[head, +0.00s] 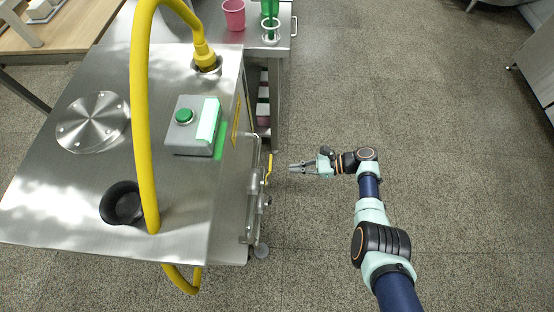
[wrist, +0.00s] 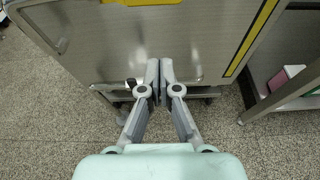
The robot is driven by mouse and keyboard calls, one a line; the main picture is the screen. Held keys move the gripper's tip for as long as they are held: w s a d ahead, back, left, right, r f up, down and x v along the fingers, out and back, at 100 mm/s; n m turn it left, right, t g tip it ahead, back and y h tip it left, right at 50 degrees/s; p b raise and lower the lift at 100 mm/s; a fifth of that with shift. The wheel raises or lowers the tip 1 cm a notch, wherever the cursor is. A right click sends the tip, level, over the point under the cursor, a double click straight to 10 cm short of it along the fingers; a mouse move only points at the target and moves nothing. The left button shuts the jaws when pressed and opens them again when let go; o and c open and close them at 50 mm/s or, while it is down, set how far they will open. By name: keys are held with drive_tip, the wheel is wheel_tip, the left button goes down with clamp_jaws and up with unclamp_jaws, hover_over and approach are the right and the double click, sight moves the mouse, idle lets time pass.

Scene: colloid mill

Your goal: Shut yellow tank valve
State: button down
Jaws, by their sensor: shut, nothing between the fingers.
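The yellow valve handle (head: 268,167) is on the pipework along the right side of the steel machine (head: 90,200). It looks roughly upright along that side; its exact angle is hard to tell. My gripper (head: 291,167) is just to the right of the handle, apart from it, pointing left toward the machine. In the wrist view my gripper (wrist: 160,70) has its fingertips together with nothing between them, in front of the steel panel (wrist: 95,40). The handle cannot be made out for certain in the wrist view.
A thick yellow hose (head: 146,120) arches over the machine top. A control box with a green button (head: 184,116) and a black cup (head: 122,203) are there too. A steel table with a pink cup (head: 234,14) stands behind. The floor around my arm is clear.

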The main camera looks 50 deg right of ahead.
sight(270, 163)
drive_tip(key=w+a+r+b, duration=0.1)
drive_tip(key=w+a, duration=0.3)
drive_tip(key=w, duration=0.1)
drive_tip(key=shift+w+r+b, duration=0.15)
drive_tip(key=shift+r+b, duration=0.2)
drive_tip(key=shift+b, duration=0.05)
drive_tip(key=shift+a+r+p, duration=0.1)
drive_tip(key=shift+r+p, duration=0.05)
drive_tip(key=shift+p, duration=0.15)
